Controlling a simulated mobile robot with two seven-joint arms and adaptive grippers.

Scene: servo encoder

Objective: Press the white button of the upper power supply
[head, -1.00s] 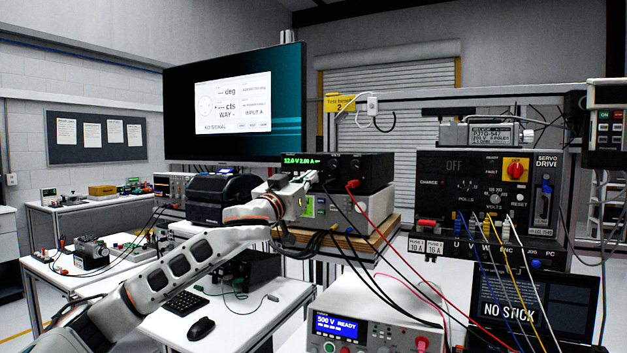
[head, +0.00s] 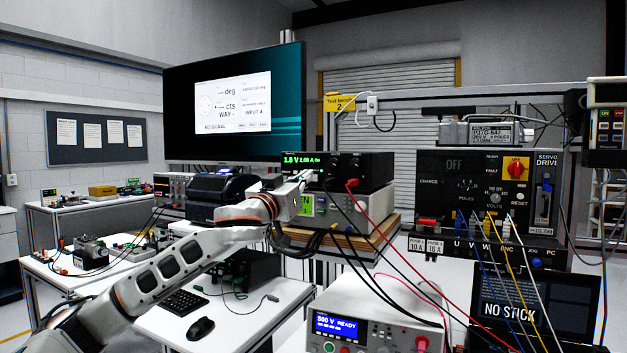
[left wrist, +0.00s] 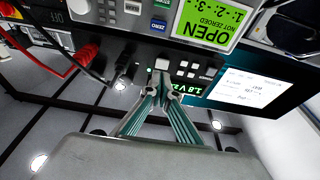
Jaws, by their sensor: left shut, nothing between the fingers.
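The upper power supply (head: 368,173) is a black box on top of a stack of instruments, with a lit green display (head: 303,159) that seems to read 1.8 V 2.00 A On. In the left wrist view, which looks upside down, its white button (left wrist: 162,64) shows on the dark front panel beside the display (left wrist: 184,89). My left gripper (head: 305,177) is shut and empty, its tips at the front of this supply. In the left wrist view the fingertips (left wrist: 163,88) meet right at the button; I cannot tell whether they touch it.
Below is a light instrument (head: 318,208) with a green screen reading OPEN (left wrist: 210,22). Red and black leads (head: 350,184) plug into the upper supply to the right of the gripper and hang down. A white tester (head: 365,315) stands lower in front.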

